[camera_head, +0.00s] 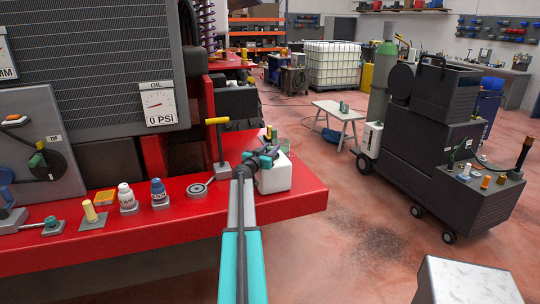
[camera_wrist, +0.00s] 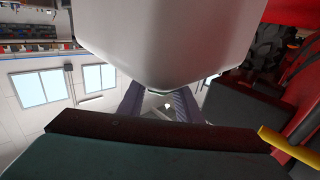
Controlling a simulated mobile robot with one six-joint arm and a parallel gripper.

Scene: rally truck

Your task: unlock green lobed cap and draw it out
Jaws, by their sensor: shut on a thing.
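My gripper (camera_head: 264,157) is at the right end of the red bench, just above a white block. In the wrist view its two grey fingers (camera_wrist: 160,104) are close together, with their tips partly behind the white block (camera_wrist: 165,35). A small piece of green (camera_head: 283,145) shows just beyond the gripper in the head view. I take it for the green lobed cap, and the gripper is shut on it. Most of the cap is hidden by the gripper and the block, so its lobes and seat cannot be made out.
The red bench (camera_head: 300,203) carries a yellow-topped T-handle (camera_head: 217,121) just left of my gripper. A dark wheeled cart (camera_head: 425,140) stands at right. The floor between is clear.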

